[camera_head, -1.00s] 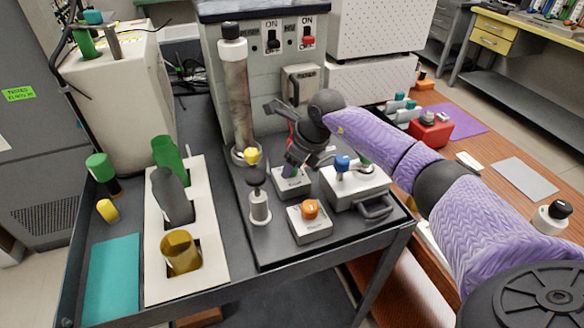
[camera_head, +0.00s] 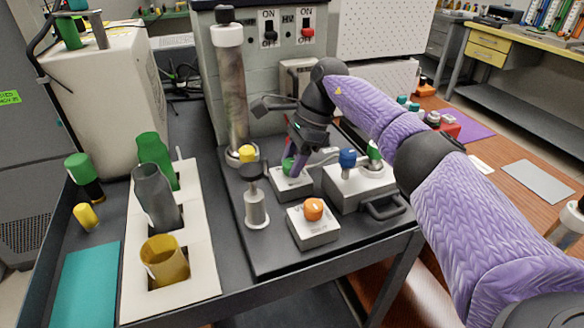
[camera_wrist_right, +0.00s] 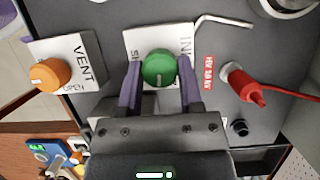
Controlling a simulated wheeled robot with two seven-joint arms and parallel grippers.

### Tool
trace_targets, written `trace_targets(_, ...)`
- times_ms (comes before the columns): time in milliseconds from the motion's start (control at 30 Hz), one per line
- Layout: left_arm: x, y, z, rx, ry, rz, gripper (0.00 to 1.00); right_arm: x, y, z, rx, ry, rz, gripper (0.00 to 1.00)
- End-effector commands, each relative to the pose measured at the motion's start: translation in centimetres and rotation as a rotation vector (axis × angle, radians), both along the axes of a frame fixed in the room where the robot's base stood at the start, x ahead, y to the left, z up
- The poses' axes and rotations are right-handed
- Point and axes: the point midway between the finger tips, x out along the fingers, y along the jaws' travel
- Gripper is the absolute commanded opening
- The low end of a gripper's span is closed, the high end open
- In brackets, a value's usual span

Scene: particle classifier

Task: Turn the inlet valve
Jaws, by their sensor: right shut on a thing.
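The inlet valve is a green round knob (camera_wrist_right: 159,68) on a small white box (camera_wrist_right: 137,40) whose label partly reads "INL" in the right wrist view. In the head view the green knob (camera_head: 288,165) shows just under my right gripper (camera_head: 294,160). In the right wrist view the purple fingers of my right gripper (camera_wrist_right: 160,82) stand on both sides of the knob and are shut on it. A white mark shows on the knob's top. My left gripper is not in view.
An orange vent knob (camera_head: 313,209) on a white box stands in front of the inlet valve. A clear column (camera_head: 232,90) rises at the left. A red plug (camera_wrist_right: 245,84) with a cable lies close by.

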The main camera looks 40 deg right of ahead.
Motion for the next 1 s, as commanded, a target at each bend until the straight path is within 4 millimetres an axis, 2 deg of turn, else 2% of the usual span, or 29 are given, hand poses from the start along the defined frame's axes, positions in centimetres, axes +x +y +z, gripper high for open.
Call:
trace_targets(100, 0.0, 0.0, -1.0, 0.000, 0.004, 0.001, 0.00, 0.1, 0.0, -0.3, 0.000, 0.000, 0.061, 0.00)
trace_targets(300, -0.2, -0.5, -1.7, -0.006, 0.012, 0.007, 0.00, 0.1, 0.0, -0.2, -0.001, 0.000, 0.132, 0.00)
trace_targets(933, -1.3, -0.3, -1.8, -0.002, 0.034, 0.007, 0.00, 0.1, 0.0, 0.0, -0.002, 0.000, 0.172, 0.00)
trace_targets(967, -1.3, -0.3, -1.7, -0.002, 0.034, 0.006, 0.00, 0.1, 0.0, 0.0, -0.002, 0.000, 0.172, 0.53)
trace_targets(1000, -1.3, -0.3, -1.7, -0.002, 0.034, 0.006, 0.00, 0.1, 0.0, 0.0, -0.002, 0.000, 0.172, 0.61)
